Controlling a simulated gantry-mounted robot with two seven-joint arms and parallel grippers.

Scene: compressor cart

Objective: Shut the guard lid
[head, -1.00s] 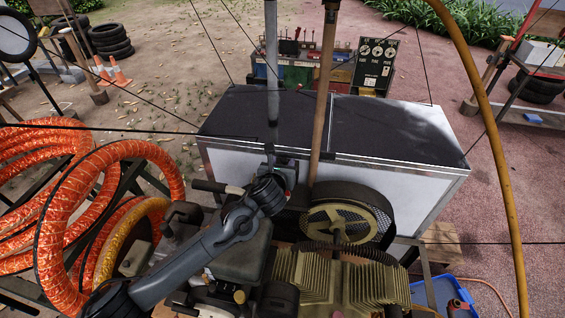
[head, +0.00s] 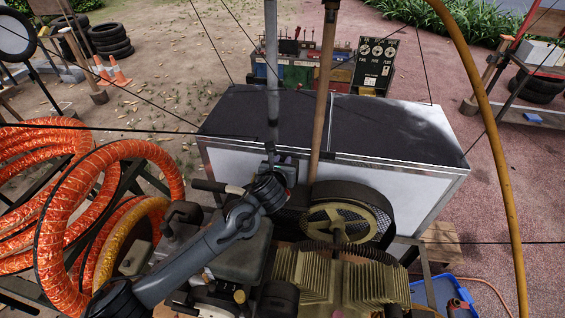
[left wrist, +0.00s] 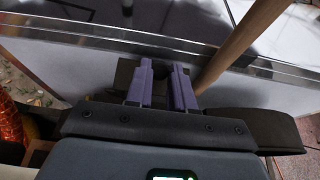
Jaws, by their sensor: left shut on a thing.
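A dark, rounded guard (head: 378,203) surrounds the spoked tan flywheel (head: 338,224) of the compressor, at the middle right of the head view. My left gripper (head: 285,172) is beyond the engine, just left of the flywheel. In the left wrist view its two purple fingers (left wrist: 168,88) are close together, with a dark part (left wrist: 180,68) between them. I take this part to be the guard lid, but most of it is hidden by the fingers and palm. A dark curved strip (left wrist: 270,125) shows right of the palm. My right gripper is not in view.
A white chest with a dark top (head: 395,125) stands close behind the gripper. A wooden pole (head: 324,90) rises right beside it. Orange hose coils (head: 60,200) fill the left side. The ribbed compressor block (head: 340,282) is in front, with a blue tray (head: 430,292) to its right.

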